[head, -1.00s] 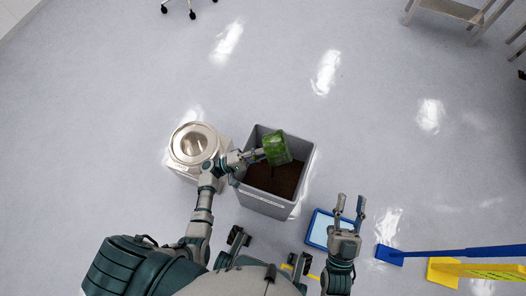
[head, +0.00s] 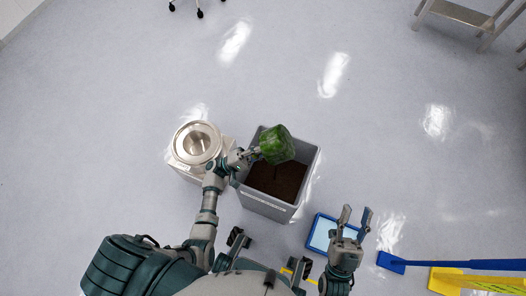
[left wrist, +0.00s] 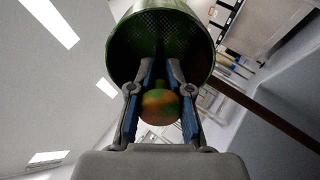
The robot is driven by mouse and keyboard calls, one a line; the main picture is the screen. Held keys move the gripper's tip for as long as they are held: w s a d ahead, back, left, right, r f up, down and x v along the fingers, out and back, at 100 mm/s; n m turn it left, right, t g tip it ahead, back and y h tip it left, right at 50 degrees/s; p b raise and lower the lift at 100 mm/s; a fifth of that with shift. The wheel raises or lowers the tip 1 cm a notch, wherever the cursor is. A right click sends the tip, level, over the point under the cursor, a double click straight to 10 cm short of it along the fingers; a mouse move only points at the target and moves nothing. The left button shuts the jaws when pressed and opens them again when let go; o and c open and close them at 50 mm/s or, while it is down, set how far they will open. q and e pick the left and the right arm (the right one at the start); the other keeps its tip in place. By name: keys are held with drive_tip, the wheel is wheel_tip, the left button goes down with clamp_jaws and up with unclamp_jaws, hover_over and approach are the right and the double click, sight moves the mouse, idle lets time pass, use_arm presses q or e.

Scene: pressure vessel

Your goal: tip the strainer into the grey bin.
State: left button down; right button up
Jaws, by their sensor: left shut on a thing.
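The green strainer (head: 278,145) is over the back part of the grey bin (head: 270,208) in the head view, tilted. My left gripper (head: 256,154) is shut on it from the left. In the left wrist view, the strainer (left wrist: 160,22) shows its dark mesh inside and round rim beyond my left gripper's fingers (left wrist: 160,70). A round orange and green part (left wrist: 161,105) sits between those fingers. Dark brown material covers the inside of the bin. My right gripper (head: 356,209) is open and empty, to the right of the bin.
A pale vessel with a round open metal top (head: 197,144) stands left of the bin. A blue-rimmed tray (head: 321,232) lies to the right, near a blue-handled tool (head: 392,262) and a yellow item (head: 445,281).

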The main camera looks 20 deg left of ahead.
sight(261, 147)
use_arm(q)
drive_tip(key=shift+s+a+r+t+h, duration=0.1)
drive_tip(key=shift+r+t+h, duration=0.2)
drive_tip(key=shift+r, duration=0.6)
drive_tip(key=shift+a+r+t+h, duration=0.15)
drive_tip(key=shift+r+h, duration=0.25)
drive_tip(key=shift+r, duration=0.45)
